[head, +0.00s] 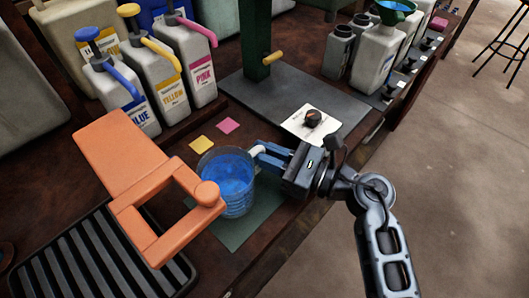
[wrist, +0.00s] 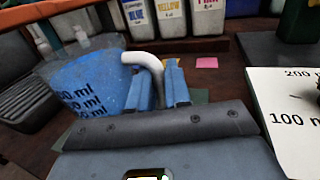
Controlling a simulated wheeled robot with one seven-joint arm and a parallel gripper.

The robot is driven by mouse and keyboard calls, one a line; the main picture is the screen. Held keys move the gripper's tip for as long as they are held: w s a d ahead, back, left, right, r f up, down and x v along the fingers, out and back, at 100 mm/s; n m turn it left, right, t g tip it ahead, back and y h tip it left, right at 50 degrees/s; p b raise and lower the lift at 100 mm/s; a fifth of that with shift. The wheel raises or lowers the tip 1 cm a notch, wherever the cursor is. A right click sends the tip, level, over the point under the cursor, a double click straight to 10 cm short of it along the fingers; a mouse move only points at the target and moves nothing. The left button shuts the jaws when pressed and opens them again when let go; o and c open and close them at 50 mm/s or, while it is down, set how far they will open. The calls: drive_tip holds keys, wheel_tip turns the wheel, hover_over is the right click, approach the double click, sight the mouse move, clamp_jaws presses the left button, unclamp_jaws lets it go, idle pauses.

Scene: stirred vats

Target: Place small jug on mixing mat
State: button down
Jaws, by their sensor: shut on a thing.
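The small jug (head: 230,172) is a clear ribbed vessel with blue liquid inside. In the wrist view the jug (wrist: 85,85) stands at left, with ml marks on its side and a white handle (wrist: 148,60). My gripper (head: 264,154) is shut on that handle, which shows between its blue fingers (wrist: 165,88). The mixing mat (head: 250,222) is a flat dark green sheet on the bench. The jug appears over the mat; I cannot tell whether its base touches it. The mat's far part is hidden by the jug and my gripper.
An orange frame with a round knob (head: 160,238) crosses in front of the jug's left side. A black ribbed tray (head: 85,262) lies at left. Blue, yellow and pink pump bottles (head: 160,85) stand behind.

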drive_tip(key=shift+f, duration=0.15)
drive_tip(key=c, duration=1.1)
unclamp_jaws()
drive_tip(key=shift+o, duration=0.2)
drive_tip(key=shift+r, duration=0.35)
drive_tip(key=v, duration=1.2)
drive_tip(key=shift+b, duration=0.3)
drive_tip(key=shift+f, duration=0.1)
